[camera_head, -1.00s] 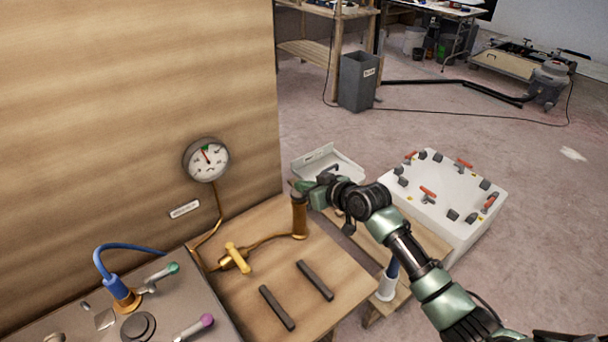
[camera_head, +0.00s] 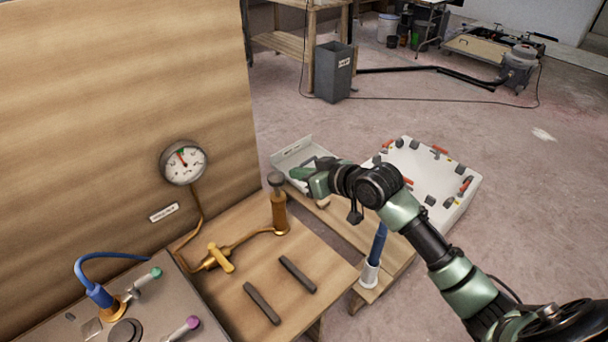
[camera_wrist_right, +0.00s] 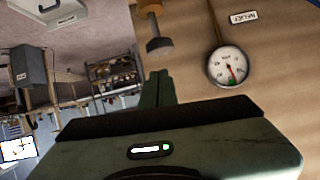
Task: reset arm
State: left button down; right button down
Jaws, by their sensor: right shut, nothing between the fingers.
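My right gripper (camera_head: 303,172) is shut and empty, with its green fingers pressed together. It is held in the air to the right of the brass fitting with a dark cap (camera_head: 279,210), in front of the white open tray (camera_head: 292,152). The gripper and the fitting stand apart in the head view. In the right wrist view the shut fingers (camera_wrist_right: 158,88) point up toward the wooden panel, with the dark cap (camera_wrist_right: 159,46) beyond them and the gauge (camera_wrist_right: 229,67) to the right. My left gripper is not in view.
A round gauge (camera_head: 183,162) is on the wooden panel. A yellow-handled valve (camera_head: 220,258) and two dark bars (camera_head: 298,274) are on the wooden bench. A white box with red-handled parts (camera_head: 458,210) stands right, partly behind my arm. A grey bin (camera_head: 333,72) stands on open floor.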

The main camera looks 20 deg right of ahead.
jog(key=shift+s+d+r, duration=0.25)
jog(key=shift+s+r, duration=0.1)
jog(key=shift+s, duration=0.25)
jog(key=s+a+f+g+h, duration=0.1)
jog(key=s+a+f+g, duration=0.1)
jog(key=s+f, duration=0.45)
jog(key=s+a+f+g+h, duration=0.1)
jog(key=s+a+f+g, duration=0.15)
jog(key=s+f, duration=0.45)
jog(key=s+d+f+m+g+h, duration=0.1)
jog(key=s+g, duration=0.1)
jog(key=s, duration=0.8)
jog(key=s+f+g+h, duration=0.2)
jog(key=s, duration=0.8)
notch_tip(320, 180, down, 25)
jog(key=g, duration=0.1)
jog(key=s+d+f+g, duration=0.1)
jog(key=s+d+f, duration=0.2)
jog(key=s+f, duration=1.4)
jog(key=shift+s+d+f, duration=0.2)
jog(key=shift+s, duration=0.45)
